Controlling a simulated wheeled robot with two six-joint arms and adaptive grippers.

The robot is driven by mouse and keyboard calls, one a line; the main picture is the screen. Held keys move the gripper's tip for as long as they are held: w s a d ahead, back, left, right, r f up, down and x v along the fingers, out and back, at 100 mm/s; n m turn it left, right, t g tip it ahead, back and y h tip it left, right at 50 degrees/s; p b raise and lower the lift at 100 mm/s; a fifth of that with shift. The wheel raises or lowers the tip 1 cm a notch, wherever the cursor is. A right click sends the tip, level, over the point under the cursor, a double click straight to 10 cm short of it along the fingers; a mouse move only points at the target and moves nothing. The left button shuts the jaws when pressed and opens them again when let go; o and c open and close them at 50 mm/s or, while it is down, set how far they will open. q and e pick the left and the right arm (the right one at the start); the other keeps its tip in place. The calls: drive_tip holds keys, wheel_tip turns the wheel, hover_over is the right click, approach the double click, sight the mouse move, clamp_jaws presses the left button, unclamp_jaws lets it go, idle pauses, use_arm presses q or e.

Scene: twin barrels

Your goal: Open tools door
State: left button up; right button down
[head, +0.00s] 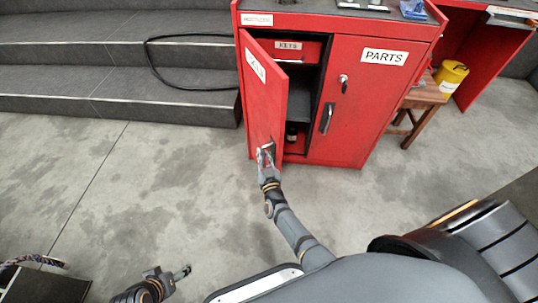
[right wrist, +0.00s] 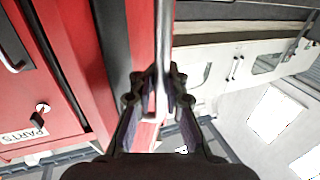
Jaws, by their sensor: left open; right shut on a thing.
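The red cabinet's left door (head: 262,95) is swung partly open towards me, its white label seen at a slant and hard to read. My right gripper (head: 265,153) is shut on the door handle (right wrist: 159,95) low on its outer face; the fingers close around the handle in the right wrist view (right wrist: 160,85). The dark inside shows a shelf (head: 299,100), a drawer labelled KITS (head: 289,45) and a small dark bottle (head: 291,134). My left gripper (head: 182,272) is open and empty above the floor at the lower left.
The PARTS door (head: 360,105) is shut, with its own handle (head: 327,118). Grey steps (head: 110,60) with a black cable (head: 160,75) lie to the left. A wooden stool (head: 420,100) and yellow canister (head: 450,78) stand at right. The floor before the door is clear.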

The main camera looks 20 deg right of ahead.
drive_tip(key=shift+s+a+f, duration=0.25)
drive_tip(key=shift+a+f, duration=0.1)
drive_tip(key=shift+a, duration=0.05)
drive_tip(key=c, duration=1.8)
unclamp_jaws()
drive_tip(key=shift+o, duration=0.6)
drive_tip(key=shift+r, duration=0.25)
drive_tip(key=s+a, duration=0.1)
drive_tip(key=s, duration=0.6)
drive_tip(key=shift+s, duration=0.2)
